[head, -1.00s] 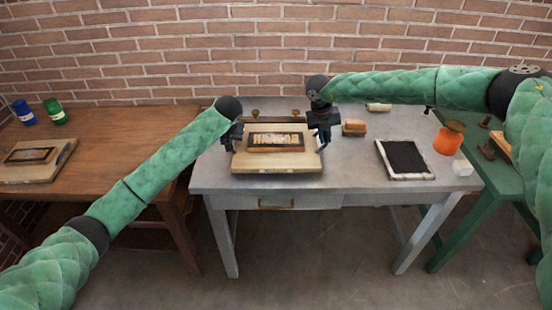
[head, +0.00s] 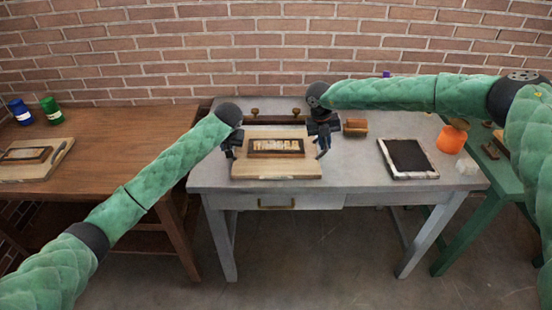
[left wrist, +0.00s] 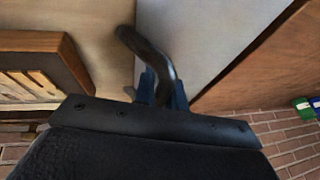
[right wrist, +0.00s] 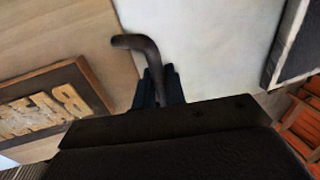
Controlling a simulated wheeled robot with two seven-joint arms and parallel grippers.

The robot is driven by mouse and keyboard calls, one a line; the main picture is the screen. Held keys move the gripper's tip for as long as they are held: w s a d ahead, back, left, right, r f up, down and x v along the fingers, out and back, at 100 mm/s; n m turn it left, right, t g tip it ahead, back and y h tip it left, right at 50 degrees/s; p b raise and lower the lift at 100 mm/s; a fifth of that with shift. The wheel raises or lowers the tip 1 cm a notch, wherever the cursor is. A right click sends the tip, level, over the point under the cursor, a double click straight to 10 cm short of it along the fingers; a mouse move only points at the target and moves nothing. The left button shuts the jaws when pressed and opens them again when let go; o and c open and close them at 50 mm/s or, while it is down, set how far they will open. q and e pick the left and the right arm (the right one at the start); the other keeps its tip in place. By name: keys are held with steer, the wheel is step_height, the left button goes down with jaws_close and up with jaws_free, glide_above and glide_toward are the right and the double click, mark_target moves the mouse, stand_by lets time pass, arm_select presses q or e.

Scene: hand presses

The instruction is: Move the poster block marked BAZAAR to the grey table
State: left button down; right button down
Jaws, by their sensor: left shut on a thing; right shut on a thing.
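The poster block (head: 276,148), a dark-framed slab with pale raised letters, lies on a light wooden board (head: 277,171) over the grey table (head: 350,180). Its letters partly show in the right wrist view and seem to begin BAZ. My left gripper (head: 230,146) is shut on a dark bent handle (left wrist: 150,52) at the board's left side. My right gripper (head: 322,138) is shut on a matching handle (right wrist: 138,44) at its right side. I cannot tell whether the board touches the tabletop.
A dark bar with brass knobs (head: 255,113) is behind the board. A wooden block (head: 355,127), a black pad (head: 408,157) and an orange jar (head: 450,140) are to the right. The brown table (head: 110,160) at left holds another framed board (head: 30,156) and two jars.

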arm_select(q)
steer(key=c, duration=1.9)
jaws_free()
steer(key=shift+d+f, duration=0.1)
steer(key=shift+f, duration=0.05)
arm_select(e)
steer(key=c, duration=1.9)
jaws_free()
steer(key=shift+a+f, duration=0.1)
steer(key=shift+f, duration=0.1)
arm_select(q)
steer(key=o, duration=0.4)
arm_select(e)
steer(key=o, duration=0.4)
steer(key=shift+r, duration=0.15)
arm_select(q)
steer(key=shift+o, duration=0.2)
arm_select(e)
steer(key=shift+o, duration=0.2)
arm_select(q)
steer(key=v, duration=1.2)
arm_select(e)
steer(key=v, duration=1.1)
steer(key=shift+r, duration=0.4)
arm_select(q)
steer(key=shift+s, duration=0.1)
